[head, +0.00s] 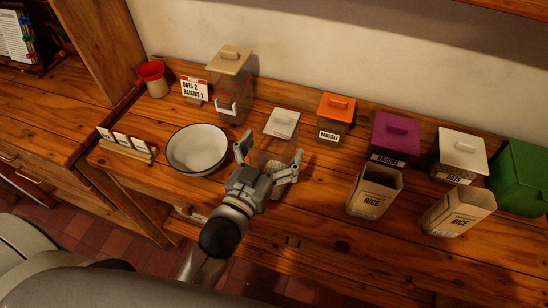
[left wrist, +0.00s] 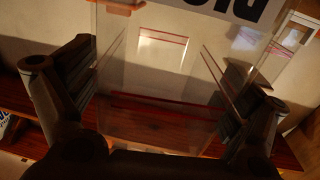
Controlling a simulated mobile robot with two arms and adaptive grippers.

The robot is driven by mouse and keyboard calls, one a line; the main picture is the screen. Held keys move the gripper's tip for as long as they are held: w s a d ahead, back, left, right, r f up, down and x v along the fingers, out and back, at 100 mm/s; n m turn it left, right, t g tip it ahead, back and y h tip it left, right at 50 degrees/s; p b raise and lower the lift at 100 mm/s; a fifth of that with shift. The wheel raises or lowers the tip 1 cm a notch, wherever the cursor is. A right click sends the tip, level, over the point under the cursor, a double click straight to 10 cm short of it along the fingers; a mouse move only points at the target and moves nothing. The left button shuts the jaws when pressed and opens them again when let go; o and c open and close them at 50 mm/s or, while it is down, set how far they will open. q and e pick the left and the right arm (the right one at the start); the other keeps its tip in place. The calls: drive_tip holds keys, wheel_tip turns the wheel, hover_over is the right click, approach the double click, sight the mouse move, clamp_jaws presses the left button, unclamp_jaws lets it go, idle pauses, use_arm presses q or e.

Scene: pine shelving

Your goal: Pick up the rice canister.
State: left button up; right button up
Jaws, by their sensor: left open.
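The rice canister is a clear box with a pale lid (head: 282,123), standing on the wooden counter behind my left gripper (head: 269,153) in the head view. My left gripper is open, with one finger at each side of the canister's lower body. In the left wrist view the clear canister wall (left wrist: 160,85) fills the space between the dark fingers. Part of an upside-down label (left wrist: 235,9) shows at the top, with red lines across the box. I see no grip closed on it. The gripper hides its lower front. My right gripper is out of view.
An enamel bowl (head: 197,149) stands close left of the gripper. An orange-lidded muesli canister (head: 335,118) stands to the right, then a purple-lidded raisins canister (head: 394,138) and an oats canister (head: 460,155). Two open rice boxes (head: 374,191) (head: 458,211) stand near the front right.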

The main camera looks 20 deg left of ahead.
use_arm(q)
drive_tip(key=shift+w, duration=0.25)
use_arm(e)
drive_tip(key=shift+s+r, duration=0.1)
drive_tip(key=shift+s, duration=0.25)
use_arm(q)
drive_tip(key=c, duration=1.6)
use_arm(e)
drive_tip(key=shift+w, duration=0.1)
use_arm(q)
drive_tip(key=shift+r, duration=0.15)
drive_tip(key=shift+c, duration=0.2)
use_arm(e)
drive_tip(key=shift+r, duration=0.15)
